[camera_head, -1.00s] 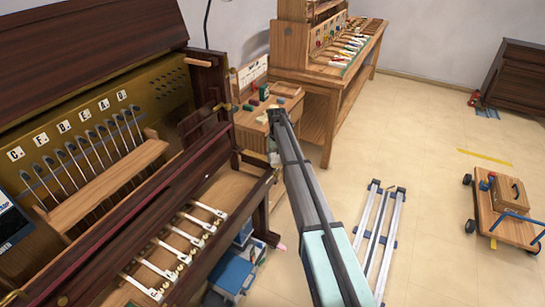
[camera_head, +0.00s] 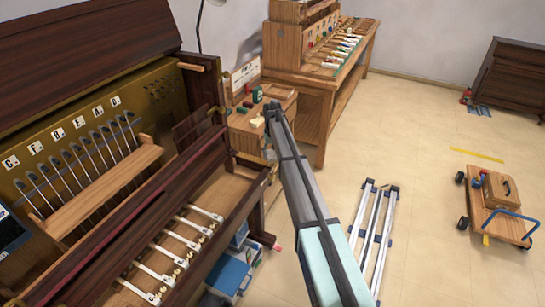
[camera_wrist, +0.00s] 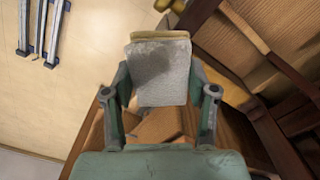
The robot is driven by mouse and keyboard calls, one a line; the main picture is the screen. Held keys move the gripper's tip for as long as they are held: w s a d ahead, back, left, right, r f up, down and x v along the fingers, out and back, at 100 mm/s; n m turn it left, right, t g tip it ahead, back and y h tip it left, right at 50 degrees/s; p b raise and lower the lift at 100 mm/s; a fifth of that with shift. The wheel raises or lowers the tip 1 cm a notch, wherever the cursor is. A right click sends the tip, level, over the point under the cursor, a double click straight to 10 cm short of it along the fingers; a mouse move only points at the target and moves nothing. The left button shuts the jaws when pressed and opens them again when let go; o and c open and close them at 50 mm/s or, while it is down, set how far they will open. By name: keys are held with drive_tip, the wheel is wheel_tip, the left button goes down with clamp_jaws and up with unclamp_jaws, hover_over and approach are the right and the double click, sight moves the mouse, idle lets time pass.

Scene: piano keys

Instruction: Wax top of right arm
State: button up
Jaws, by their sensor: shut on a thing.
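In the wrist view my gripper (camera_wrist: 163,88) is shut on a pale grey, rough-faced pad (camera_wrist: 163,72) with a dark patch and a yellowish far edge. In the head view my gripper's end (camera_head: 272,112) is beyond the open piano's right end, high in the picture; my arm hides part of what lies below. The right arm of the piano (camera_head: 252,160) seems to be the brown wooden end piece beside the keybed. Brown wood (camera_wrist: 262,135) shows below and right of the gripper in the wrist view. I cannot tell any contact between pad and wood.
The open piano (camera_head: 95,225) with several exposed white keys fills the left. A small wooden bench (camera_head: 241,122) with small items stands behind its right end, before a larger workbench (camera_head: 310,85). Metal rails (camera_head: 373,230) lie on the floor; a cart (camera_head: 497,215) stands right.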

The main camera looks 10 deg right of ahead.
drive_tip(key=shift+r, duration=1.05)
drive_tip(key=shift+p, duration=0.3)
drive_tip(key=shift+r+p, duration=0.65)
drive_tip(key=shift+r, duration=0.85)
